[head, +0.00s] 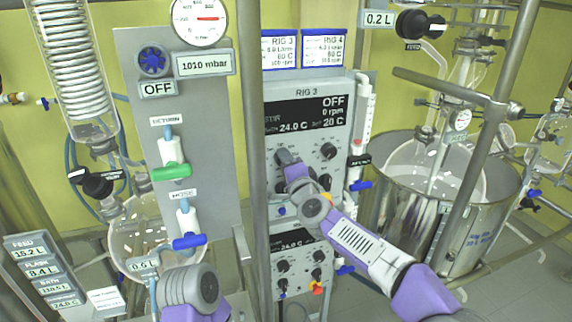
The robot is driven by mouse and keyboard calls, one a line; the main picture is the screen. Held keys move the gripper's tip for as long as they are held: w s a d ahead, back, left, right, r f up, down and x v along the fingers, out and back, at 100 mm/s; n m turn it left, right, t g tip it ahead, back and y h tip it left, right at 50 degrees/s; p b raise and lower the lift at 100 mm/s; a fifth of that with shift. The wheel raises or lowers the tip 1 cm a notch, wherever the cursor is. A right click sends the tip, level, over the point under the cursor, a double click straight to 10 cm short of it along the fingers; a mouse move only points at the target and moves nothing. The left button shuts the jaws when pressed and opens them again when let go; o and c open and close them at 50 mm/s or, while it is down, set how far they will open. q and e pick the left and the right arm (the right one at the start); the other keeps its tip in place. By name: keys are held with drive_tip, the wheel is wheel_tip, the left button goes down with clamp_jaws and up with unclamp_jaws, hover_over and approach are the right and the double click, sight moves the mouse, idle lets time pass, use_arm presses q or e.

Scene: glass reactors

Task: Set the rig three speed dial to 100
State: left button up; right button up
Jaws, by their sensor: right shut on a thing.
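The rig three panel (305,93) stands at the centre behind a vertical pole. Its dark display (335,116) reads OFF, 0 rpm, with 24.0 C and a set value of 20 C. My right gripper (285,159) is shut at the panel's upper left dial, which appears to be the speed dial. The gripper hides nearly all of that dial and its scale, so its setting cannot be read. Another black dial (327,151) is uncovered to the right. My left arm's purple and grey links show at the bottom left; its gripper is not in view.
A grey metal pole (256,120) stands just left of the panel. A second panel (290,262) with dials sits below. A steel vessel (398,200) stands at right, and a valve board (190,110) with green and blue handles at left.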

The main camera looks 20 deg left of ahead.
drive_tip(key=o, duration=1.1)
drive_tip(key=shift+c, duration=0.2)
